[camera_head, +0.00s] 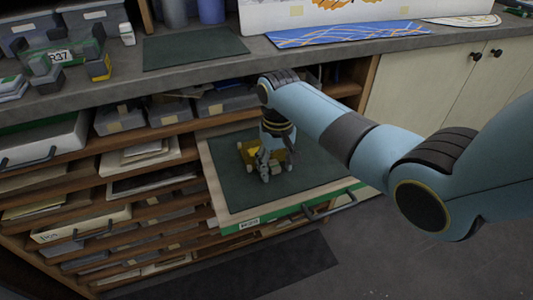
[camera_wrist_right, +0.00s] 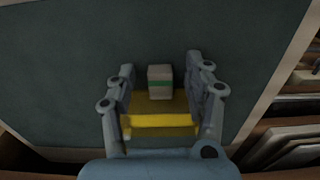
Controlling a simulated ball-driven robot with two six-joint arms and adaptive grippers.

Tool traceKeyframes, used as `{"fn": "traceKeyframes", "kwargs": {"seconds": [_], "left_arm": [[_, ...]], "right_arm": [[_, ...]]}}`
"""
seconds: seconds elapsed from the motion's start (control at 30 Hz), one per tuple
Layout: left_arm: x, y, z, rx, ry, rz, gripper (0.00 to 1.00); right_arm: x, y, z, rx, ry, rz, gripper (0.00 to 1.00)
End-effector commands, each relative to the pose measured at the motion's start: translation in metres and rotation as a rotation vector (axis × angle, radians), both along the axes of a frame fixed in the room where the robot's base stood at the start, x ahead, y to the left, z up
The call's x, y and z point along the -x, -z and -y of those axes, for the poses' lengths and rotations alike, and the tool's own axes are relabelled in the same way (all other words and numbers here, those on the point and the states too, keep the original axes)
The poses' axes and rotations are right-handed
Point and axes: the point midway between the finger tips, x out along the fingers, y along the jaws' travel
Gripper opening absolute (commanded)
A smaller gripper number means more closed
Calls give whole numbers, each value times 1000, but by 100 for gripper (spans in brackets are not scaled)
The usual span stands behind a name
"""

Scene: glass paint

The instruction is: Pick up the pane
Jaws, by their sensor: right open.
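The pane, as far as I can tell, is an amber-yellow piece (camera_head: 247,150) in the pulled-out drawer, partly hidden by my right gripper. In the right wrist view the yellow piece (camera_wrist_right: 160,122) shows a bright edge and lies between the fingers. A small pale block with a green band (camera_wrist_right: 160,82) is just beyond it, also between the fingers. My right gripper (camera_head: 272,168) is open and low over the drawer, its fingers (camera_wrist_right: 160,72) on either side of the yellow piece. I cannot tell whether they touch it. My left gripper is not in view.
The open drawer (camera_head: 225,190) has a dark green lining, mostly bare, and a front handle (camera_head: 328,209). Shelves with trays and sheets (camera_head: 140,155) stand left of it. The worktop above holds a green mat (camera_head: 195,47) and a blue patterned panel (camera_head: 350,34).

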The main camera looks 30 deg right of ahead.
Motion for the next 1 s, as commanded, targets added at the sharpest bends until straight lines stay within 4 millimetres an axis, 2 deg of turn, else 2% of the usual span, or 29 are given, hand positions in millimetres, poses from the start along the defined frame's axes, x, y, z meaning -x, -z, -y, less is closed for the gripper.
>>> {"fn": "traceKeyframes", "kwargs": {"seconds": [0.07, 0.47, 0.8, 1.0], "left_arm": [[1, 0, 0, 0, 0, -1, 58], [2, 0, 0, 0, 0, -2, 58], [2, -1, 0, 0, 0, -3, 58], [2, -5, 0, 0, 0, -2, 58]], "right_arm": [[0, -1, 0, 0, 0, 0, 52], [0, -1, 0, 0, 0, 0, 0], [-1, -2, 0, 0, 0, 1, 0], [-1, -19, 0, 0, 0, 4, 0]]}}
